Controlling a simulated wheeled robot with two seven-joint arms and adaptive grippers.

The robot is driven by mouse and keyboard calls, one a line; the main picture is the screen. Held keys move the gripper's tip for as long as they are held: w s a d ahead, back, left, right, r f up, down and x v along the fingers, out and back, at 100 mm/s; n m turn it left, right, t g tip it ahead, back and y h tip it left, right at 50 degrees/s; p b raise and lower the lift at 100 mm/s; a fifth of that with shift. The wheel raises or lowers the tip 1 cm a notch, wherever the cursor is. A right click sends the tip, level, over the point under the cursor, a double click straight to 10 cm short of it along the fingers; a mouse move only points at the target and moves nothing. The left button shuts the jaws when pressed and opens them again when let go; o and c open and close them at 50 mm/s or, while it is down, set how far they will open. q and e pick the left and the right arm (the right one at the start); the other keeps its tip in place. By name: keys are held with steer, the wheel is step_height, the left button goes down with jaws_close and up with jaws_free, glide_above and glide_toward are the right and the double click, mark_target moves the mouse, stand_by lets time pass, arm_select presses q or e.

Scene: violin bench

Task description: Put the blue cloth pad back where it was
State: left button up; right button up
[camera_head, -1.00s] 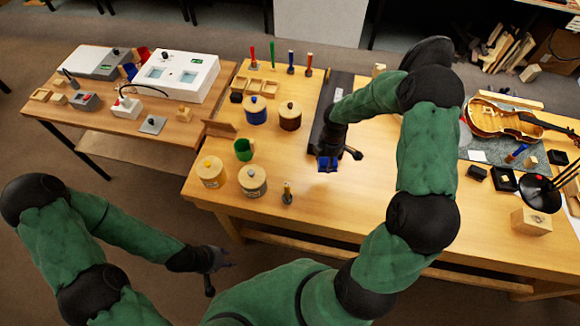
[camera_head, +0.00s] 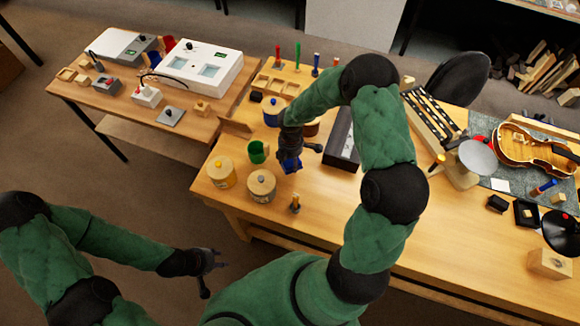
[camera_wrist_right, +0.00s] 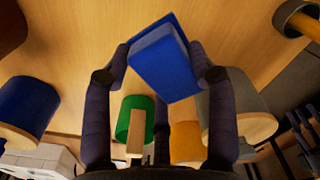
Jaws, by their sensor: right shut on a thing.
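The blue cloth pad (camera_head: 291,165) is a small blue block held between the fingers of my right gripper (camera_head: 290,158), above the bench. In the right wrist view the pad (camera_wrist_right: 163,62) sits between both fingertips of the gripper (camera_wrist_right: 163,72), tilted, with bare wood behind it.
A dark tray (camera_head: 342,140) lies right of the gripper. A violin (camera_head: 535,148) lies far right. The front middle of the bench (camera_head: 440,240) is clear.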

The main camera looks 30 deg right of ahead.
mark_target(291, 166)
step_height(291, 166, down, 4)
steer(key=shift+r+b, duration=0.1)
steer(key=shift+b, duration=0.25)
steer(key=shift+f, duration=0.25)
steer(key=shift+f, duration=0.15)
steer(key=o, duration=1.1)
